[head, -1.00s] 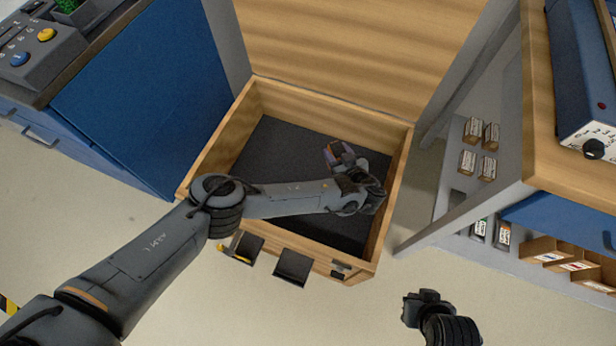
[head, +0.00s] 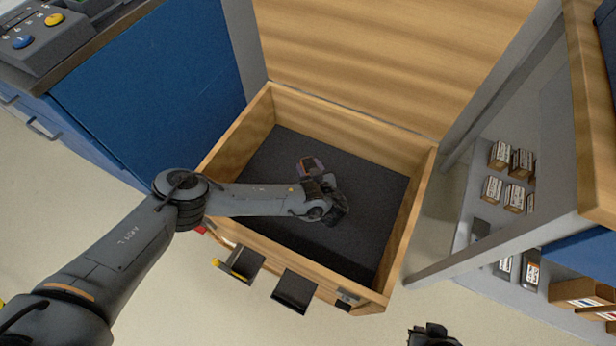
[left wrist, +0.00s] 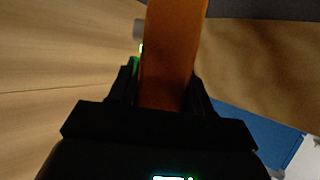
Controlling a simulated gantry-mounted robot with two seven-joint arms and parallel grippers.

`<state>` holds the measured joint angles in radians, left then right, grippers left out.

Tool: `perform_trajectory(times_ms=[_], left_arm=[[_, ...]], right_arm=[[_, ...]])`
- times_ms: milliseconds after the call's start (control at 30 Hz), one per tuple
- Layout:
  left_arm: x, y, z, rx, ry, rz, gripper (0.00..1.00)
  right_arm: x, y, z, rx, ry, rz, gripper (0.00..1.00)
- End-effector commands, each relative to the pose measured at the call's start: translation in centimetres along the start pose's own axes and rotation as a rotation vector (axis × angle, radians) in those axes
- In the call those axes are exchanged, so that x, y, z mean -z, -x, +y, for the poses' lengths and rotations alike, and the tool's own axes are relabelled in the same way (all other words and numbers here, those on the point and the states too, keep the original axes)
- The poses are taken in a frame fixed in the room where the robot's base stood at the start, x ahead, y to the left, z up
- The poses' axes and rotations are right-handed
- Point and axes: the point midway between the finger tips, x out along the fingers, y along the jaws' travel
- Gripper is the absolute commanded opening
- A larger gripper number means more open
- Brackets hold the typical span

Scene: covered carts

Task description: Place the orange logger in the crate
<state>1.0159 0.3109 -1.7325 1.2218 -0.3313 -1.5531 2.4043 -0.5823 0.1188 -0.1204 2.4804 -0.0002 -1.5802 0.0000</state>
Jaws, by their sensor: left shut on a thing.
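My left gripper (head: 317,180) is inside the outline of the open wooden crate (head: 350,125), over its dark floor. It is shut on the orange logger (left wrist: 170,50), which fills the space between the fingers in the left wrist view. In the head view the logger (head: 311,166) shows only as a small dark, orange-tinged end beyond the fingers. I cannot tell how high it is above the crate floor. My right gripper (head: 433,337) is cut off at the bottom edge, and its jaws cannot be made out.
The crate's wooden lid (head: 360,50) stands open behind it. A blue-fronted cabinet (head: 150,85) is at the left. A grey shelf unit with small labelled boxes (head: 515,165) stands at the right. Two dark open holders (head: 294,291) sit on the crate's front. The visible crate floor is clear.

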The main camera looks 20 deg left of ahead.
Motion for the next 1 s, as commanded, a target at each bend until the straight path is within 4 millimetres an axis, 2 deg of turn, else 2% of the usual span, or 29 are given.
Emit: perform_trajectory(times_ms=[167,500,933,967,1000], left_arm=[[-0.4,-0.4,-0.4,0.001,-0.001,0.001,0.13],[-3.8,-1.8,-0.3,0.0,-0.001,0.0,0.13],[-4.0,-1.9,-0.4,0.002,-0.001,0.0,0.13],[-4.1,-1.9,-0.4,0.002,-0.001,-0.001,0.52],[-4.0,-1.9,-0.4,0.002,-0.001,-0.001,0.58]], right_arm=[[-0.1,-0.4,-0.1,0.002,-0.003,0.001,0.0],[-0.9,-3.3,-0.1,0.001,-0.003,0.001,0.0],[-0.9,-3.1,0.0,-0.004,0.004,0.001,0.0],[-0.9,-3.1,0.1,-0.005,0.004,0.001,0.0],[-0.9,-3.1,0.1,-0.005,0.005,0.001,0.0]])
